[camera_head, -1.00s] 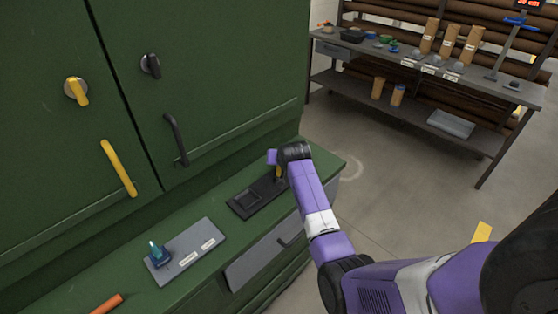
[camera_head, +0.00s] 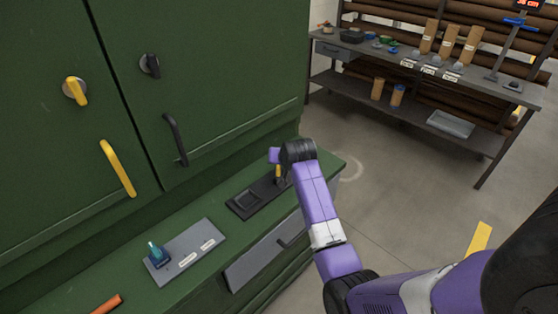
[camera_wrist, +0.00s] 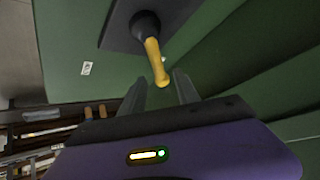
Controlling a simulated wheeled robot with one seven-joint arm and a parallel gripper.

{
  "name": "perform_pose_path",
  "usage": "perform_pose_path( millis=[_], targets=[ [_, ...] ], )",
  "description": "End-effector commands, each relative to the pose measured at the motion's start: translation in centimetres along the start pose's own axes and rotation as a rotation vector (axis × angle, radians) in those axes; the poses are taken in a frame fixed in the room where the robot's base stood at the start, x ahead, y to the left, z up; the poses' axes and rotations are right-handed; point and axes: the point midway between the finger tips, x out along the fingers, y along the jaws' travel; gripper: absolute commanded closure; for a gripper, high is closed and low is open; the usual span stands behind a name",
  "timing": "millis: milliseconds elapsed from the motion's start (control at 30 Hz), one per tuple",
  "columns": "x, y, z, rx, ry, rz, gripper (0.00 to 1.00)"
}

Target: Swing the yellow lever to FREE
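The yellow lever (camera_wrist: 154,60) rises from a black round base on a dark plate in the wrist view. In the head view only a small part of the lever (camera_head: 278,170) shows beside my wrist, above the dark plate (camera_head: 243,206) on the green counter. My gripper (camera_wrist: 160,76) is open, with its two grey fingers on either side of the lever's yellow end. I cannot tell whether a finger touches it. In the head view my arm hides the fingers. A small white label (camera_wrist: 87,69) lies on the green surface; its writing is too small to read.
A green cabinet (camera_head: 225,60) with a yellow knob (camera_head: 75,91) and yellow handle (camera_head: 117,168) stands behind the counter. A grey plate (camera_head: 205,234) with a teal knob (camera_head: 157,255) lies left. A grey workbench (camera_head: 420,66) stands farther back; open floor lies between.

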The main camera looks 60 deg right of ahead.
Motion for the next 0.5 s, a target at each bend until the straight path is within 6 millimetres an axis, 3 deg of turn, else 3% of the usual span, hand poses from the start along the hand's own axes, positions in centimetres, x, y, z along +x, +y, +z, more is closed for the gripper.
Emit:
perform_pose_path(
  millis=[200,500],
  targets=[
    [-2.3,0.0,0.0,0.000,0.002,-0.001,0.62],
    [-2.9,0.0,0.0,0.000,0.000,0.000,0.62]
  ],
)
